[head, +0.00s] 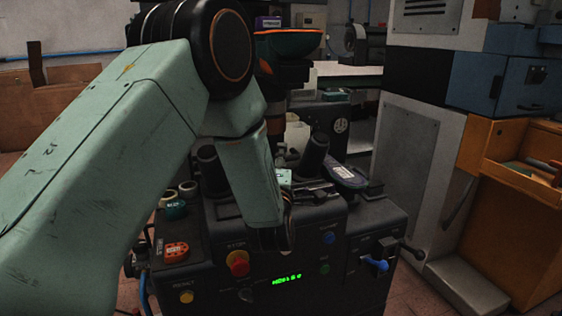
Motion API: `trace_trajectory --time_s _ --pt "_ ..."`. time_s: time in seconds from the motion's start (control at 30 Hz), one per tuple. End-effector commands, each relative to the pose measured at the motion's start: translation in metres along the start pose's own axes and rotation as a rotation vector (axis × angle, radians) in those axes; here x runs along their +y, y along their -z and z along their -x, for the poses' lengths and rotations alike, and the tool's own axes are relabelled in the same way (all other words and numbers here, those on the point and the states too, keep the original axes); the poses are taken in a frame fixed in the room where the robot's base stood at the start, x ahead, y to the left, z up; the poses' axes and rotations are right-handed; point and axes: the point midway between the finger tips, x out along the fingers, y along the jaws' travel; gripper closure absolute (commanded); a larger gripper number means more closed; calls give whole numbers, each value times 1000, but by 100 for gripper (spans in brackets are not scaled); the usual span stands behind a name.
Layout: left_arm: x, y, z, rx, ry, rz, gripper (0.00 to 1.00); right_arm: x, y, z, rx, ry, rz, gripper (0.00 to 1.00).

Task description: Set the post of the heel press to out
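The heel press (330,285) is a dark machine in the middle of the head view. Its front panel has a red-and-yellow knob (237,262), a green display (287,280) and small buttons. On top stand two black cylinders, one at the right (315,152) and one at the left (209,168). I cannot tell which part is the post or how it is set. My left arm comes in from the left and bends down in front of the press, covering its middle. My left gripper's fingers cannot be made out. My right gripper is not in view.
A blue-tipped lever (376,263) and a black-knobbed lever (412,250) stick out at the press's right front. An orange-and-black box (176,251) sits at its left front. A wooden cabinet (520,200) and a grey cabinet (408,150) stand to the right.

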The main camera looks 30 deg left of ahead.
Motion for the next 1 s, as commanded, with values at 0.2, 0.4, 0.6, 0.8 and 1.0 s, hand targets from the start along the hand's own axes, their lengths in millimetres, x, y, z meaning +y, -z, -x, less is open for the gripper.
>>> trace_trajectory --time_s 0.2,0.4,0.6,0.8,1.0 --pt "-1 -1 28 -4 3 -4 63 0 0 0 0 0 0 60" --pt "-1 -2 70 -6 4 -5 63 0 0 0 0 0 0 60" --pt "-2 -1 102 -5 4 -4 63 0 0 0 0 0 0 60" --pt "-2 0 116 -2 4 -1 63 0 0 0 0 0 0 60" --pt "-2 0 118 -1 3 -1 63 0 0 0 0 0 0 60"
